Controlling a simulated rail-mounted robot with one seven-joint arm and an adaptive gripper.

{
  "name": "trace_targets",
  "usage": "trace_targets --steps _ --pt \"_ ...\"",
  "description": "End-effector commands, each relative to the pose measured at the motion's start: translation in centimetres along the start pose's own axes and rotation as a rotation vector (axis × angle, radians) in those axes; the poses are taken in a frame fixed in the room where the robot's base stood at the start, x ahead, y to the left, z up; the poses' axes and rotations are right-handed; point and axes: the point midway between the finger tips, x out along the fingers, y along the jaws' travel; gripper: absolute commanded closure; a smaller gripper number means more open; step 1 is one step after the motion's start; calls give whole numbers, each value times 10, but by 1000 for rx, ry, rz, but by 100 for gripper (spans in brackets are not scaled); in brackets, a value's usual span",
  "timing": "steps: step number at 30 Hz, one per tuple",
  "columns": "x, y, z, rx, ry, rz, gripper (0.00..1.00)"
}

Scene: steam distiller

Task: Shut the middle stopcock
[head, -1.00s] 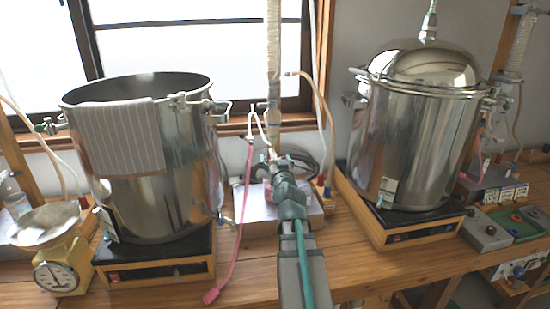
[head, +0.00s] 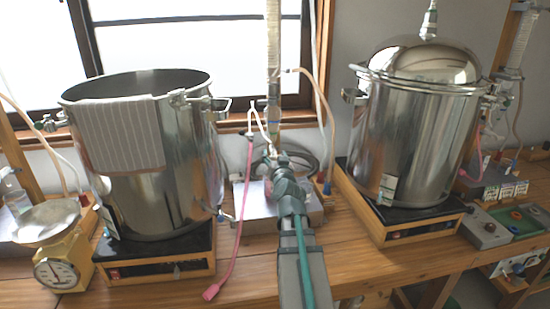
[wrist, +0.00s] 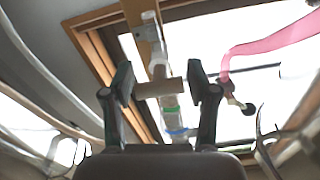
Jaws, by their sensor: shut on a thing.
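In the wrist view the column (wrist: 160,60) runs between my fingers. A pale tan crosspiece, which looks like the stopcock handle (wrist: 160,88), lies level across it. My gripper (wrist: 160,84) is shut on this crosspiece, one pad at each end. In the head view my gripper (head: 268,162) is at the column's lower end, and my wrist hides the stopcock there. I cannot tell whether the stopcock is open or shut.
A large open steel pot (head: 165,200) with a striped cloth (head: 122,135) stands left. A lidded steel pot (head: 415,140) stands right. A pink hose (head: 238,225) hangs left of my arm. A pale tube (head: 322,95) loops right of the column.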

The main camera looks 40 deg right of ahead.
Motion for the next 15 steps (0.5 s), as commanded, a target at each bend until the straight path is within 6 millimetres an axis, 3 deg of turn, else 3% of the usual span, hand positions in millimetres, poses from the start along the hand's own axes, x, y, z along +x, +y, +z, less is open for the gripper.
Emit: trace_targets --steps 9,10,13,15 --pt "0 0 0 24 0 0 77" --pt "0 0 0 24 0 0 38" --pt "0 0 0 24 0 0 21" --pt "0 0 0 23 0 0 18"
